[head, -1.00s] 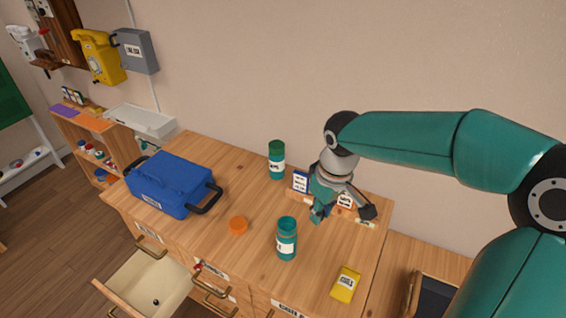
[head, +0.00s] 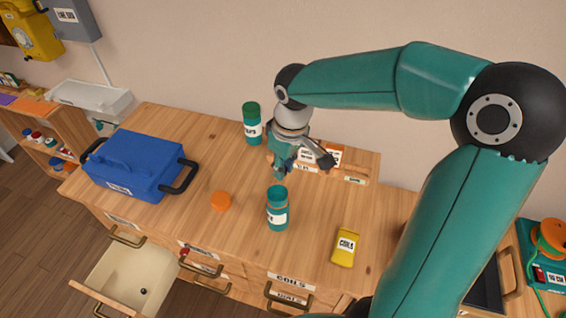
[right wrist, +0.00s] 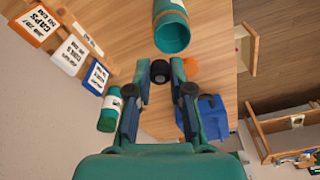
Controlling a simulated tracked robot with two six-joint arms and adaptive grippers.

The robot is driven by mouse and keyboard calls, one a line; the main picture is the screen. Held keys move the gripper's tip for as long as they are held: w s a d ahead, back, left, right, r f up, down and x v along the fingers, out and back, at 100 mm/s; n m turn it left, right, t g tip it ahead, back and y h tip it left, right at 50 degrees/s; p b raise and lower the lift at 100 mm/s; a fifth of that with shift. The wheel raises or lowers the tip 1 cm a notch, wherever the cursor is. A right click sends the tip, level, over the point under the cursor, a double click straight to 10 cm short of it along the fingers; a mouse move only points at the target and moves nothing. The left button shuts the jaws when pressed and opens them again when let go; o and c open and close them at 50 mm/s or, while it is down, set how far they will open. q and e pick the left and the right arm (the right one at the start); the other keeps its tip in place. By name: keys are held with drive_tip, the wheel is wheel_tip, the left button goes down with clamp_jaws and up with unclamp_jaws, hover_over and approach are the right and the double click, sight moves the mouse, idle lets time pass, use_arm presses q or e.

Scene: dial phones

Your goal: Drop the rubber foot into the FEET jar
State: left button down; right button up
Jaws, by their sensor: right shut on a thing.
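My right gripper (head: 279,174) is shut on the black rubber foot (right wrist: 160,71), which shows between its fingertips in the right wrist view. The gripper is close to the mouth of an open teal jar (head: 277,212), just behind or above it in the head view. In the right wrist view the open jar (right wrist: 171,32) lies just beyond the foot, apart from it. The jar's white label is too small to read. A closed teal jar with a green lid (head: 252,123) stands farther back. My left gripper is out of view.
An orange lid (head: 221,201) lies left of the open jar. A blue toolbox (head: 138,166) stands at the left. A yellow COILS packet (head: 345,247) lies at the right. Label cards (head: 331,153) stand behind. An open drawer (head: 108,274) juts out in front with a small dark thing inside.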

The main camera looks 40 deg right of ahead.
drive_tip(key=shift+s+f, duration=0.1)
drive_tip(key=shift+f, duration=0.5)
drive_tip(key=o, duration=0.8)
wheel_tip(320, 180, up, 12)
drive_tip(key=s, duration=0.1)
drive_tip(key=shift+s, duration=0.2)
